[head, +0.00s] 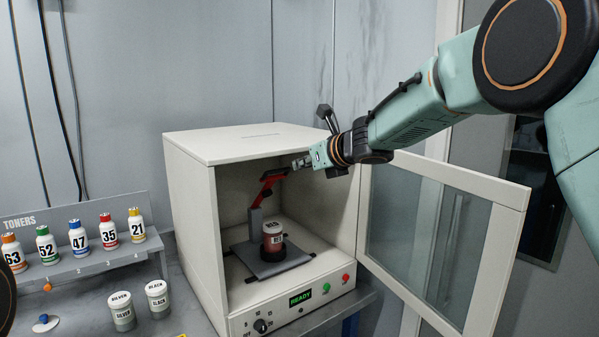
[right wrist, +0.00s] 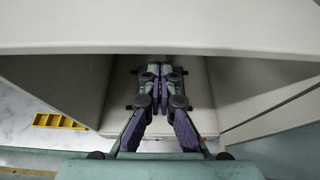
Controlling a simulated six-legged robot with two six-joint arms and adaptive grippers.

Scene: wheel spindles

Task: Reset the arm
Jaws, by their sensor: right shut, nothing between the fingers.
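My right arm (head: 420,105) comes in from the upper right and reaches to the white cabinet with its door open. My right gripper (head: 301,162) is shut and empty at the upper part of the cabinet opening, beside the red lever (head: 271,178) of a grey stand; I cannot tell if they touch. In the right wrist view the fingers (right wrist: 158,70) are together, under the pale cabinet top edge. My left gripper is not in view.
The white cabinet (head: 190,215) has a green READY display. Its glazed door (head: 500,270) stands open to the right, below my right arm. A toner rack (head: 100,262) with several bottles and two jars (head: 122,318) are at the left. A yellow tray (right wrist: 58,121) shows in the wrist view.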

